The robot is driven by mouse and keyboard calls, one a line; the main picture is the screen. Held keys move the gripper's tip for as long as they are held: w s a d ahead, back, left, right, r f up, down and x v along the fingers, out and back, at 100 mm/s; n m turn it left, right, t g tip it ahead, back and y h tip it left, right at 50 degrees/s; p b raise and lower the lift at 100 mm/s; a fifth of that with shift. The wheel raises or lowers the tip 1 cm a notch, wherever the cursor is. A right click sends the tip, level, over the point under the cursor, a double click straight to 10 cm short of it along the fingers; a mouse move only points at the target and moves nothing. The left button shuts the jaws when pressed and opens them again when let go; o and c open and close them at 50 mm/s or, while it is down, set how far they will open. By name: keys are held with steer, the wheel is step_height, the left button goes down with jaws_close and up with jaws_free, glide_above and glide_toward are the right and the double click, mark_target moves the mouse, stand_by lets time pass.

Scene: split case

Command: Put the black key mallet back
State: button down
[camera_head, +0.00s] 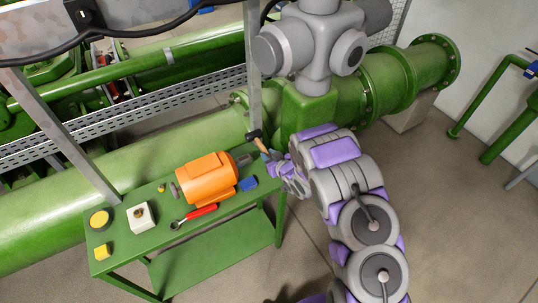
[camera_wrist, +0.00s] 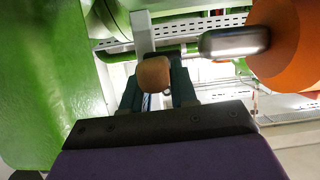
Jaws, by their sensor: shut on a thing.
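The mallet (camera_head: 260,144) has a small black head and a tan wooden handle. It is held up above the right end of the green table (camera_head: 130,258), near the upright metal post, with its head up and its handle tilted. My gripper (camera_head: 268,157) is shut on the handle. In the wrist view, the round tan handle end (camera_wrist: 153,73) sits between the two dark fingers (camera_wrist: 157,92).
On the table are an orange motor (camera_head: 206,178) with a grey shaft, a red-handled tool (camera_head: 201,212), a blue block (camera_head: 248,184), a white block (camera_head: 141,216) and yellow pieces (camera_head: 102,252). A metal post (camera_head: 253,70) and large green pipes stand behind.

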steer(key=shift+d+f+b, duration=0.35)
steer(key=shift+d+f, duration=0.05)
steer(key=shift+f, duration=0.25)
step_height(320, 180, down, 4)
steer(key=shift+r+b, duration=0.2)
steer(key=shift+b, duration=0.75)
steer(key=shift+a+f+b, duration=0.25)
steer(key=shift+f+b, duration=0.1)
steer(key=shift+f, duration=0.4)
steer(key=shift+d, duration=0.3)
steer(key=shift+a+f, duration=0.2)
steer(key=shift+f, duration=0.1)
steer(key=shift+d+f+b, duration=0.1)
steer(key=shift+f+b, duration=0.3)
steer(key=shift+f, duration=0.35)
steer(key=shift+c, duration=1.6)
jaws_free()
